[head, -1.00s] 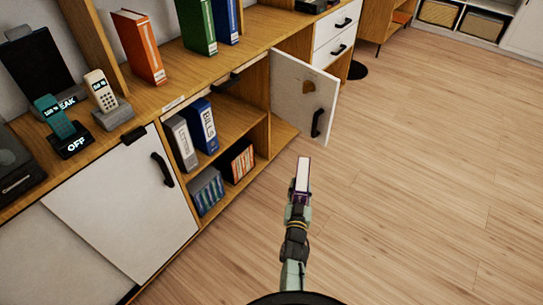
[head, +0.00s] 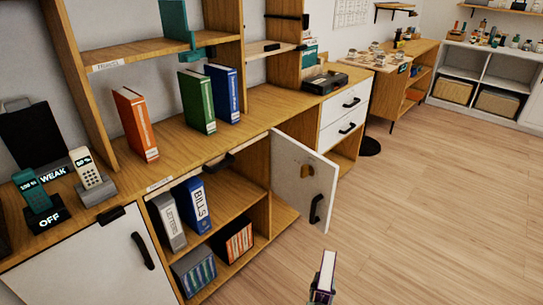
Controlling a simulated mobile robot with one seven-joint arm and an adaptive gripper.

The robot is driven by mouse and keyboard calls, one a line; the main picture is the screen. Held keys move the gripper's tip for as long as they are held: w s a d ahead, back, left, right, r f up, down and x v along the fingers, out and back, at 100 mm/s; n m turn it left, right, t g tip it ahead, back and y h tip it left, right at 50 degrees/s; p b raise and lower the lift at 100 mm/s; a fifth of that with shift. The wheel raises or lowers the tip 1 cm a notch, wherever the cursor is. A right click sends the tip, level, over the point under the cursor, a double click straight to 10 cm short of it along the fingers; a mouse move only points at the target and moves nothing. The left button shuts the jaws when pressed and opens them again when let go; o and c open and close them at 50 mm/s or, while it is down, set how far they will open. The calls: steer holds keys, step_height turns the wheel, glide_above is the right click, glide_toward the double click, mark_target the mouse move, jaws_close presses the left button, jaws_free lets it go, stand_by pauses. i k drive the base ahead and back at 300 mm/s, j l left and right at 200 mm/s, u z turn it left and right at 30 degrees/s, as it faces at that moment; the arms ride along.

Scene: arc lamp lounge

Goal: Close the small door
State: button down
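The small door (head: 303,178) is white with a wooden edge and a black handle (head: 317,208). It stands wide open in the head view, swung out from the right side of a wooden cabinet compartment. A small brown patch shows on it above the handle. My gripper (head: 322,290) is at the bottom edge of the view, in front of the door and apart from it. It appears shut on a narrow purple-edged white object, likely a book (head: 327,270). The fingers are small and partly cut off by the frame.
The open compartment holds binders, including a blue one (head: 194,206). A shut white door (head: 95,262) is to its left. Books and phones stand on the wooden top (head: 255,108). White drawers (head: 344,110) are behind the open door. The wooden floor (head: 430,200) at right is clear.

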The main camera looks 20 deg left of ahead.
mark_target(311, 197)
steer(key=i+l+u, duration=0.1)
steer(key=i+l, duration=0.15)
steer(key=i+l+u, duration=0.25)
steer(key=i+l, duration=0.2)
steer(key=l, duration=0.25)
steer(key=i+l+u, duration=0.15)
steer(key=l, duration=0.25)
steer(key=i+l+u, duration=0.1)
steer(key=i+l, duration=0.15)
steer(key=i+l+u, duration=0.15)
steer(key=l, duration=0.35)
steer(key=i+l+u, duration=0.1)
steer(key=l, duration=0.35)
steer(key=i+j, duration=0.05)
